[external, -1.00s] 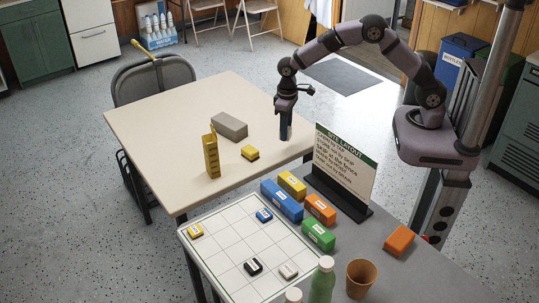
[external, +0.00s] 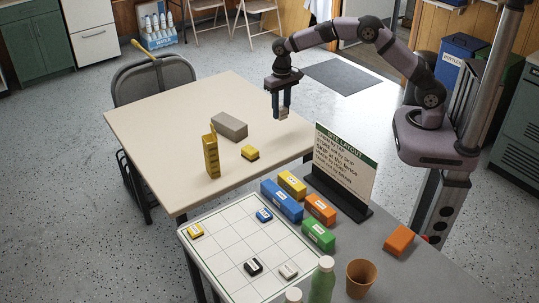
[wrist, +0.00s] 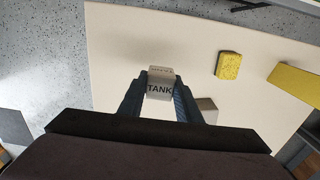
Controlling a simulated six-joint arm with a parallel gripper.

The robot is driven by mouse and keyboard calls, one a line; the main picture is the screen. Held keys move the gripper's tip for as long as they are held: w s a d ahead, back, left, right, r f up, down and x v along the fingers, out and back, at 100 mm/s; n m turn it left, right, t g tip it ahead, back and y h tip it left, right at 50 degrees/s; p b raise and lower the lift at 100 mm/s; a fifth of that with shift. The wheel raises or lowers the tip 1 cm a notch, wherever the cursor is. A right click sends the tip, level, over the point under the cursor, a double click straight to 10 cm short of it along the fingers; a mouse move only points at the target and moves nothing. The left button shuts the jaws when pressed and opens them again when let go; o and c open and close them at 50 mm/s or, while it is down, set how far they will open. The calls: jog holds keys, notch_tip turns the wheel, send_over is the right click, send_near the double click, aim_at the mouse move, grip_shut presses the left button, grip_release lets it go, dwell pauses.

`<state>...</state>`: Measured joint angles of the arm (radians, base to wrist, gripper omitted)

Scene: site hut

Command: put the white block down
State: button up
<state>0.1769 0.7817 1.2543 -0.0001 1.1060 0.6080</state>
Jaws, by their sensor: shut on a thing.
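My gripper (external: 281,112) is shut on a small white block (external: 283,113) over the right side of the cream table (external: 165,110). In the wrist view the white block (wrist: 160,86) sits between the two fingers and bears the word TANK. The block appears to be held above the tabletop; the exact gap is hard to tell.
On the cream table are a grey block (external: 229,126), a yellow sponge-like block (external: 250,152) and an upright yellow piece (external: 211,157). The grey table holds coloured blocks, a sign (external: 343,165), a cup (external: 361,278) and bottles. The cream table's near left is clear.

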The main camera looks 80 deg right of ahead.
aim_at(280, 139)
jog(key=shift+f, duration=0.1)
jog(key=shift+f+p, duration=1.05)
jog(key=shift+f, duration=3.85)
jog(key=shift+f, duration=0.1)
jog(key=shift+f, duration=0.15)
jog(key=o, duration=1.1)
notch_tip(280, 139, up, 13)
jog(key=b, duration=0.2)
jog(key=shift+f+b, duration=0.2)
jog(key=shift+b, duration=0.1)
